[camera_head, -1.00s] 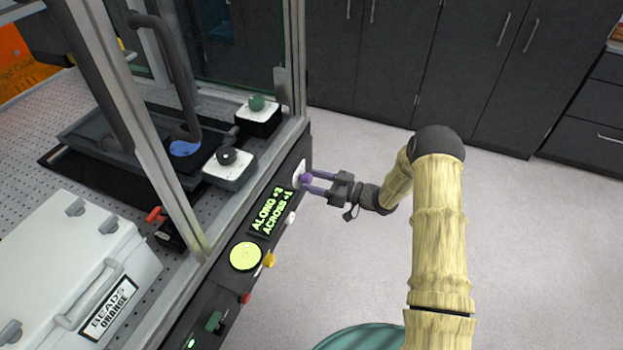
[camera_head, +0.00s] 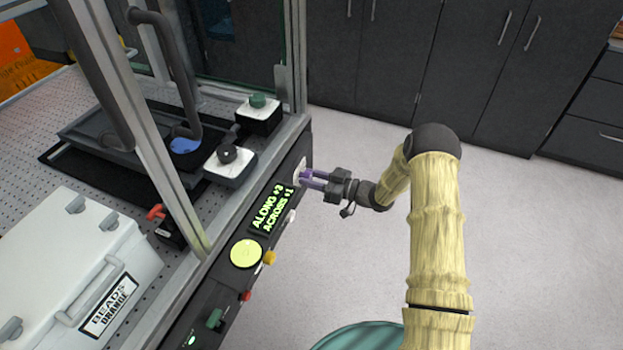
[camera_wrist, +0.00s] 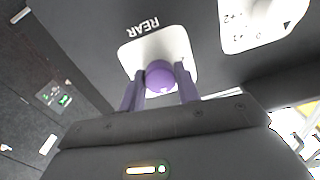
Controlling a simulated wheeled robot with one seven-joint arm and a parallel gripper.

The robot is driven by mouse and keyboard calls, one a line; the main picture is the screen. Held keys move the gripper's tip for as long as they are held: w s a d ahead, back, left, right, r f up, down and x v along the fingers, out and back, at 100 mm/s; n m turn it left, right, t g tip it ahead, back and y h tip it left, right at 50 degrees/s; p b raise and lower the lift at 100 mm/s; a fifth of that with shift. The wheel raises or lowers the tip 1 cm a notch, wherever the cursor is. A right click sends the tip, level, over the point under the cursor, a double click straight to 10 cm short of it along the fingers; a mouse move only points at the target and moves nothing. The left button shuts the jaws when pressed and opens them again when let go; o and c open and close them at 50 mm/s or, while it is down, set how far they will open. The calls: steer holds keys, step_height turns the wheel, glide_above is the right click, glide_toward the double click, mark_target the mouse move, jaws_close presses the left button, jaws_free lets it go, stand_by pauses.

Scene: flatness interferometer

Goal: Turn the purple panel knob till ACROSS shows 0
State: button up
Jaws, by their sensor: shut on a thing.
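The purple knob (camera_wrist: 159,77) sits on a white plate marked REAR (camera_wrist: 146,54) on the dark front panel. My gripper (camera_wrist: 162,90) is shut on the purple knob, with one finger on each side of it in the wrist view. In the head view my gripper (camera_head: 308,179) reaches the panel from the right and mostly hides the knob. The green display (camera_head: 269,208) to the left of the gripper reads ALONG +3 and ACROSS +1.
A round yellow-green dial (camera_head: 246,253), a yellow knob (camera_head: 269,257), a red button (camera_head: 245,296) and a green knob (camera_head: 214,318) lie further along the panel. A white case (camera_head: 75,265) marked BEADS ORANGE stands on the perforated table. The floor at right is clear.

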steer(key=n+b, duration=0.8)
stand_by(0.4)
steer(key=shift+n, duration=0.3)
steer(key=shift+d, duration=0.1)
steer(key=o, duration=1)
